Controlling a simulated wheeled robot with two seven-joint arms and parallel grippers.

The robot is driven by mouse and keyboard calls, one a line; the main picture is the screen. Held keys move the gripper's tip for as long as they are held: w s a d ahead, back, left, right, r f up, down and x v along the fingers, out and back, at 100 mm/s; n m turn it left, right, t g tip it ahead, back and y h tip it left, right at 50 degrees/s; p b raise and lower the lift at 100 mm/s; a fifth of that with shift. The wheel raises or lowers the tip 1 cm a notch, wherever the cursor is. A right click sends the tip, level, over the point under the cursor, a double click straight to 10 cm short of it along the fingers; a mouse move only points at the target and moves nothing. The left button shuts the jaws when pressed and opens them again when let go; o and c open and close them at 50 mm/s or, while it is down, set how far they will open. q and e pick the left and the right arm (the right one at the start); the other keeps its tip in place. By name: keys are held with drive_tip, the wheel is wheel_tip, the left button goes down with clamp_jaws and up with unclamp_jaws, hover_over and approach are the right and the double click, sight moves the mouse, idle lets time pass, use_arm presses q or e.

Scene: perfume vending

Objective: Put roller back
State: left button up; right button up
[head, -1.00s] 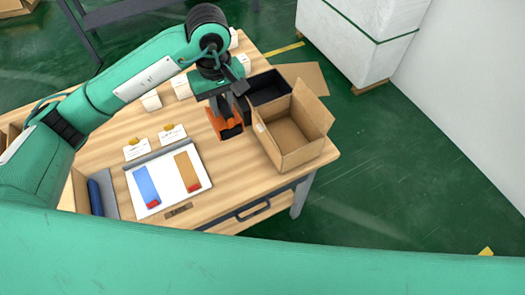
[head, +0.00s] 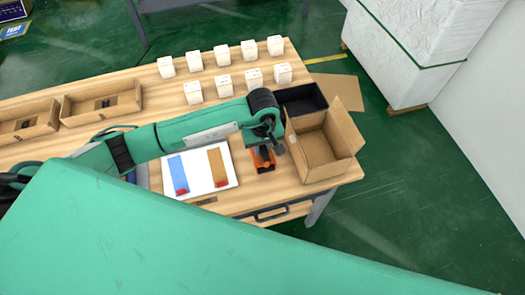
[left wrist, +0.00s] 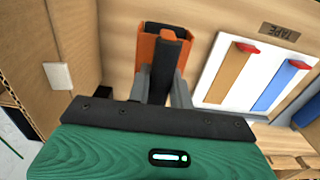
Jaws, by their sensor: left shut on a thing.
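The orange-and-black roller (head: 261,160) is at the table's right part, between the white board and the open cardboard box. My left gripper (head: 267,146) is above it in the head view. In the left wrist view, the roller (left wrist: 162,50) shows between the two grey fingers of the left gripper (left wrist: 165,88), which are shut on its black part. I cannot tell whether the roller touches the table. A TAPE label (head: 204,201) lies at the table's near edge and also shows in the left wrist view (left wrist: 280,32). My right gripper is not in view.
The open cardboard box (head: 345,132) stands right of the roller, with a black bin (head: 304,104) behind it. The white board (head: 198,176) carries a blue and a brown strip. Several small white boxes (head: 222,56) stand at the back. Wood trays (head: 103,100) are at left.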

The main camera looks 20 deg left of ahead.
use_arm(q)
wheel_tip(320, 180, down, 3)
drive_tip(key=shift+f+p, duration=0.15)
drive_tip(key=shift+p, duration=0.3)
drive_tip(key=shift+f, duration=0.1)
drive_tip(key=shift+f+b, duration=0.3)
drive_tip(key=shift+b, duration=0.2)
drive_tip(key=shift+s+f+b, duration=0.3)
drive_tip(key=shift+f+b, duration=0.1)
clamp_jaws()
drive_tip(key=o, duration=0.9)
unclamp_jaws()
drive_tip(key=shift+f, duration=0.1)
